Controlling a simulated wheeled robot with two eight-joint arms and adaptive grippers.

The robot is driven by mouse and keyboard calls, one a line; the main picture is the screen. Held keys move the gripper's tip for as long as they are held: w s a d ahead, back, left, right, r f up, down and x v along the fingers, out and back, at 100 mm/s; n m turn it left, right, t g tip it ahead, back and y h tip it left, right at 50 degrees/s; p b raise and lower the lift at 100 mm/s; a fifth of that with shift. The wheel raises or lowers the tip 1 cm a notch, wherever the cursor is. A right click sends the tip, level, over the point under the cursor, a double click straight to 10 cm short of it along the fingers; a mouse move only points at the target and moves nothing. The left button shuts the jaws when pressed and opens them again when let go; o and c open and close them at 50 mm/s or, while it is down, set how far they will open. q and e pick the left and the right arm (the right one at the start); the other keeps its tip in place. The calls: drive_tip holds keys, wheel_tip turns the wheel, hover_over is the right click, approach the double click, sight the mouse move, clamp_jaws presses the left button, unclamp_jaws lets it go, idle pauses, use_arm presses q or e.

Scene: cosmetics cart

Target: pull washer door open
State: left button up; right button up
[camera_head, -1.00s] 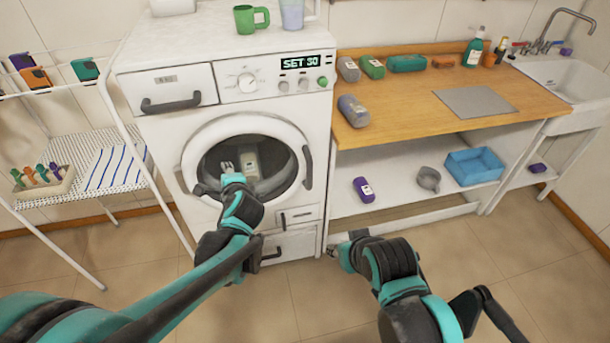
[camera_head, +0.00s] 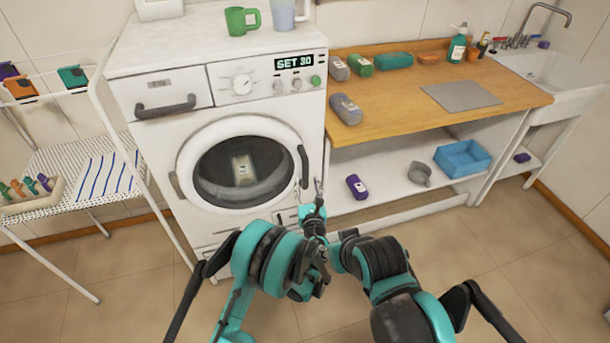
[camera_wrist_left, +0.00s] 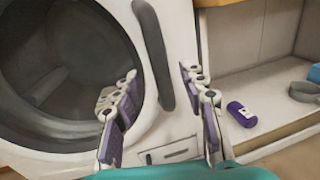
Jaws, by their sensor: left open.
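The washer door (camera_head: 205,195) is round and white with a dark glass window, and it looks shut. Its dark grey handle (camera_head: 303,167) is a vertical bar at the door's right edge. It shows large in the left wrist view (camera_wrist_left: 155,52). My left gripper (camera_head: 308,187) is open and empty, just below the handle's lower end. In the left wrist view its two purple-padded fingers (camera_wrist_left: 160,100) stand on either side of the handle's line; contact is not visible. My right arm is at the lower right; its gripper is mostly hidden and its fingers cannot be made out.
A wooden worktop (camera_head: 400,108) with bottles and a grey mat adjoins the washer. A wire rack (camera_head: 75,165) stands left. The floor before the washer is clear.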

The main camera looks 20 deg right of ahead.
sight(306, 176)
use_arm(q)
drive_tip(key=w, duration=0.3)
drive_tip(key=w+b, duration=0.1)
drive_tip(key=w, duration=0.1)
drive_tip(key=shift+w+d, duration=0.15)
drive_tip(key=shift+d, duration=0.25)
clamp_jaws()
